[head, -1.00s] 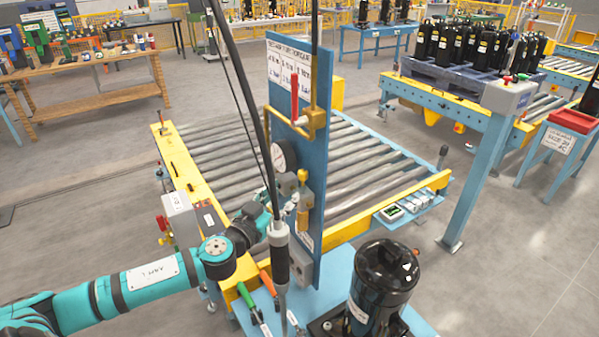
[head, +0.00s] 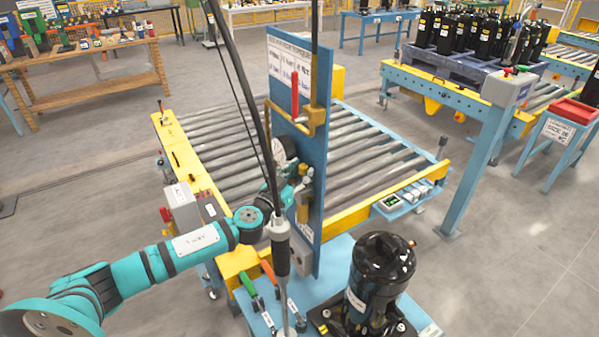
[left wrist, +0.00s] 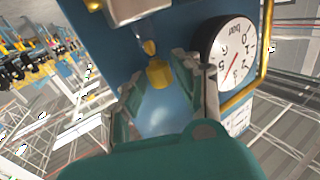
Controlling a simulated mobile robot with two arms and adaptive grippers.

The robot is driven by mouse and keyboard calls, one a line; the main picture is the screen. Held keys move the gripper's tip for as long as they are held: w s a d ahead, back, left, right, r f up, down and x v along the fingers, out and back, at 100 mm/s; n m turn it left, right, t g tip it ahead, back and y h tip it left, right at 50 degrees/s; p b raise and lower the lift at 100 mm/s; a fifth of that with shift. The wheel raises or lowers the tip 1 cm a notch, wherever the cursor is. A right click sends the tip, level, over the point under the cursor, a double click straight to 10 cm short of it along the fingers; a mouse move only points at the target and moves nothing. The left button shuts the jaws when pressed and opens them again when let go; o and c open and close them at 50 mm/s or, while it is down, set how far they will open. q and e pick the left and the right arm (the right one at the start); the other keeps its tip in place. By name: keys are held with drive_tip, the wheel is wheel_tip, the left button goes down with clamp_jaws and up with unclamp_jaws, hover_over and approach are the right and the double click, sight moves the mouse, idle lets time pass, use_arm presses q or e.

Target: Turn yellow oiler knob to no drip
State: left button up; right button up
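The yellow oiler knob (left wrist: 158,73) shows in the left wrist view under a grey block on a blue panel (left wrist: 105,55). My left gripper (left wrist: 165,85) is open, with a finger on each side of the knob. A gap shows between the knob and the left finger; I cannot tell whether the right finger touches it. My right gripper is not in view.
A round pressure gauge (left wrist: 228,55) sits close beside my right-hand finger in the wrist view. A hanging tool (head: 279,250) and its cable are in front of my left wrist. A black compressor (head: 380,275) stands right of the panel, with a roller conveyor (head: 220,150) behind.

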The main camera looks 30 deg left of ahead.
use_arm(q)
clamp_jaws()
drive_tip(key=shift+a+f+m+h+b, duration=0.2)
drive_tip(key=shift+m+h+b, duration=0.1)
drive_tip(key=shift+b, duration=0.45)
drive_tip(key=m+h+b, duration=0.1)
drive_tip(key=h+b, duration=0.1)
drive_tip(key=b, duration=0.1)
drive_tip(key=shift+a+m+g+h, duration=0.1)
drive_tip(key=shift+m+g+h, duration=0.2)
drive_tip(key=shift+m+h, duration=0.1)
drive_tip(key=shift+w+a+r+m+g+h+b, duration=0.1)
drive_tip(key=shift+m+g+h+b, duration=0.1)
drive_tip(key=shift+m+h, duration=0.25)
drive_tip(key=shift+r+m+g+h+b, duration=0.1)
drive_tip(key=shift+m+g+h+b, duration=0.15)
drive_tip(key=shift+h, duration=0.4)
drive_tip(key=shift+a+m+g+h, duration=0.15)
drive_tip(key=shift+m+g+h, duration=0.6)
drive_tip(key=shift+m+h, duration=0.55)
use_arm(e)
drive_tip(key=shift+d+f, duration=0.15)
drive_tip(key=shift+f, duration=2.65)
use_arm(q)
drive_tip(key=shift+h, duration=0.5)
drive_tip(key=shift+o, duration=2)
unclamp_jaws()
drive_tip(key=shift+r, duration=0.1)
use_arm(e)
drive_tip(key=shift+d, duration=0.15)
